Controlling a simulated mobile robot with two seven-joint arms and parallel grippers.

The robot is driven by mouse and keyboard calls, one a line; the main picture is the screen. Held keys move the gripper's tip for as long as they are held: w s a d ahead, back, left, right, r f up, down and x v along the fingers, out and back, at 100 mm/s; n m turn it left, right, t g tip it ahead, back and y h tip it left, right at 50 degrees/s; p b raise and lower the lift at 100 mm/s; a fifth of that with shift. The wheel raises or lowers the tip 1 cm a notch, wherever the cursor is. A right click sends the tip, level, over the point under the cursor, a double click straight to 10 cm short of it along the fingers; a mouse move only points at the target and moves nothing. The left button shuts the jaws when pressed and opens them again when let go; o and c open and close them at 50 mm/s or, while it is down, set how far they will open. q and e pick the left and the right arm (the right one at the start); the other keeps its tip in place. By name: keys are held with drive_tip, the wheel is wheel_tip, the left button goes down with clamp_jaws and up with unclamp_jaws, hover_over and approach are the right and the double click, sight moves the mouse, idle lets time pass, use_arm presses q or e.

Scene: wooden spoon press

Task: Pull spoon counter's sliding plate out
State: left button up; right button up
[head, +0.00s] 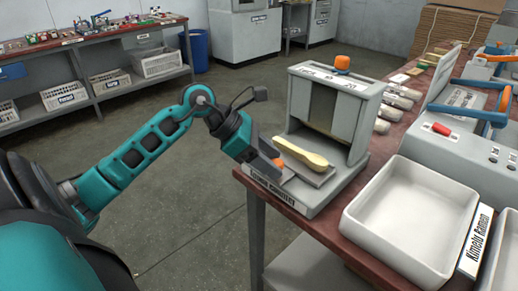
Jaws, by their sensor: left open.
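The spoon counter (362,105) is a grey upright housing on a base at the left end of the table. Its sliding plate (318,177) sticks out of the front, low down, with a pale wooden spoon (302,153) lying on it. An orange knob (279,163) shows at the plate's outer end. My left gripper (274,164) is at this knob, with its fingers open; whether they touch it I cannot tell. The fingers partly hide the knob and the plate's near end. My right gripper is not in view.
A white tray (441,184) labelled Kimelu Ramen stands right of the counter on the red-brown table (257,188). A grey machine with a red button (441,129) and blue handles is behind it. Wrapped bundles (402,91) lie behind the counter. Left of the table is open floor.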

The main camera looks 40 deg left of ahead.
use_arm(q)
drive_tip(key=v, duration=1.2)
drive_tip(key=shift+s+a+r, duration=0.15)
drive_tip(key=shift+a+r, duration=0.05)
